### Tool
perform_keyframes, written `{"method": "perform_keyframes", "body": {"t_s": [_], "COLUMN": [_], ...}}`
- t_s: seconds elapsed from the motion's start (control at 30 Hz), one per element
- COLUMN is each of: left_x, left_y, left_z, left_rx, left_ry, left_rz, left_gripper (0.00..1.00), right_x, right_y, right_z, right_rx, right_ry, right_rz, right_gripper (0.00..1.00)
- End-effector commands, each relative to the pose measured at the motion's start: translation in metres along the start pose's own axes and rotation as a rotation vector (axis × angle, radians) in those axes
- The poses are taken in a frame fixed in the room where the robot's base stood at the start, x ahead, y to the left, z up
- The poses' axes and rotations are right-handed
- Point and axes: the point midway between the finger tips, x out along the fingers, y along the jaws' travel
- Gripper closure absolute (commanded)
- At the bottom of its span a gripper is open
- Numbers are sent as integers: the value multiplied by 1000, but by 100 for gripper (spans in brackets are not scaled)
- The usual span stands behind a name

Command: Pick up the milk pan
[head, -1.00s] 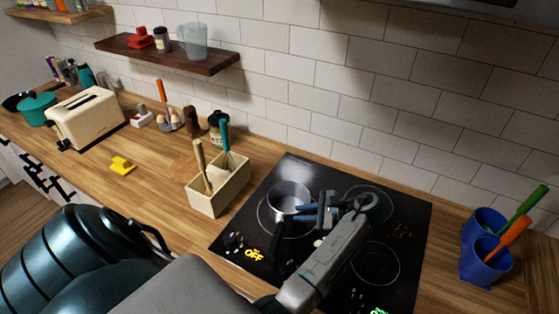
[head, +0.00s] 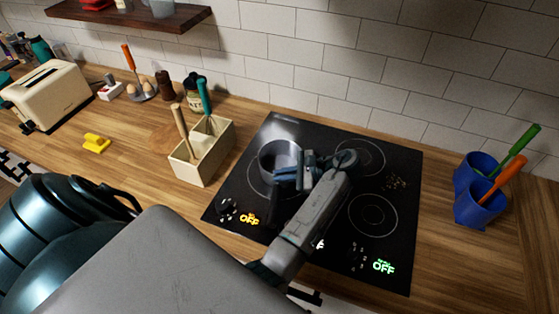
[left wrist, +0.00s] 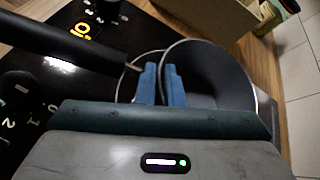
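The milk pan (head: 274,158) is a small grey metal pot with a dark handle, over the left rear ring of the black cooktop. In the left wrist view, its dark inside (left wrist: 212,75) shows, and the handle (left wrist: 65,42) comes in from the left. My left gripper (head: 297,172) is at the pan's near right side. In the wrist view, its blue fingers (left wrist: 164,78) are close together with the pan's wall between them, beside the handle's root. The pan looks level, and any gap under it cannot be told. My right gripper is not in view.
The cooktop (head: 330,137) lies on a wooden counter. A cream utensil box (head: 190,172) stands just left of it, and blue cups (head: 480,205) with utensils stand right. A toaster (head: 48,97) and a yellow object (head: 96,143) are further left. A wall shelf (head: 135,17) hangs above.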

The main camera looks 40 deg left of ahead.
Motion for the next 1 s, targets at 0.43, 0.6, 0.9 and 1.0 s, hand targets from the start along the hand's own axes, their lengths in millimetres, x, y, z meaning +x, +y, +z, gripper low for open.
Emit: {"method": "perform_keyframes", "body": {"t_s": [0.43, 0.6, 0.9, 1.0], "left_x": [0, 0, 0, 0], "left_y": [-1, -1, -1, -1], "left_z": [0, 0, 0, 0], "left_rx": [-3, -2, -2, -2], "left_ry": [-1, 0, -1, -1], "left_rz": [-1, -1, -1, -1], "left_gripper": [100, 100, 100, 100], "right_x": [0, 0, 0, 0], "right_y": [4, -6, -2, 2], "right_z": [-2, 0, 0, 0], "right_rx": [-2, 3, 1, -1], "right_ry": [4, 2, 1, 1], "right_rz": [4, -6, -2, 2], "right_gripper": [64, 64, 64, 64]}}
